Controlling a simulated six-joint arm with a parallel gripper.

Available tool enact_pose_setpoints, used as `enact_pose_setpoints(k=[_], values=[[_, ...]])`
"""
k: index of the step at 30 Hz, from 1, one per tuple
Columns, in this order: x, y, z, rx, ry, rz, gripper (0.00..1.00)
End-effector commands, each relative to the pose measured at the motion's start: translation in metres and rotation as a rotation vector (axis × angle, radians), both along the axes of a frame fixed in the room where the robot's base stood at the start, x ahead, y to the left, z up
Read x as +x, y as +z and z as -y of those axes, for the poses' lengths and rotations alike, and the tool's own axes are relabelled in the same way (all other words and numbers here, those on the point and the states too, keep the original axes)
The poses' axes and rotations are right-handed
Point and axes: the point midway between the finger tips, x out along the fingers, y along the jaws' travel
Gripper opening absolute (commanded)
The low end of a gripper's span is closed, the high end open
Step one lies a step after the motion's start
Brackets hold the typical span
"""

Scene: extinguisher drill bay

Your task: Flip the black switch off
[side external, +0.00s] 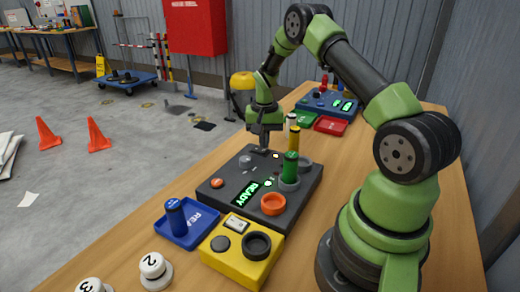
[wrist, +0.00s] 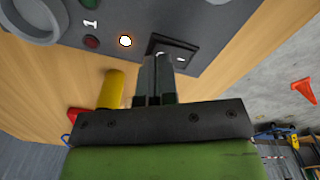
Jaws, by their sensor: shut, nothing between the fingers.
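The black switch (wrist: 172,52) is a square black rocker on the dark grey control panel (wrist: 205,18), with small white marks. In the wrist view my gripper (wrist: 157,62) is shut and empty, its fingertips over the near left part of the switch and hiding some of it. I cannot tell whether they touch it. A lit orange-white lamp (wrist: 125,41) and an unlit dark red lamp (wrist: 91,42) lie left of the switch. In the side view my gripper (side external: 264,150) points down at the far edge of the panel (side external: 225,187); the switch is not clear there.
A green cylinder (side external: 290,167) and a yellow cylinder (side external: 294,140) stand right of my gripper. The panel has a lit READY display (side external: 247,192) and an orange ring (side external: 273,204). A yellow box (side external: 243,264) and blue tray (side external: 203,221) sit nearer.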

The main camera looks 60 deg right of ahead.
Motion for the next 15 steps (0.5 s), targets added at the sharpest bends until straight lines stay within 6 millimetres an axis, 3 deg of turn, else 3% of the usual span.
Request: enact_pose_setpoints(k=[15], values=[[0.0001,-0.0078,0.0000,0.000,0.000,0.001,0.00]])
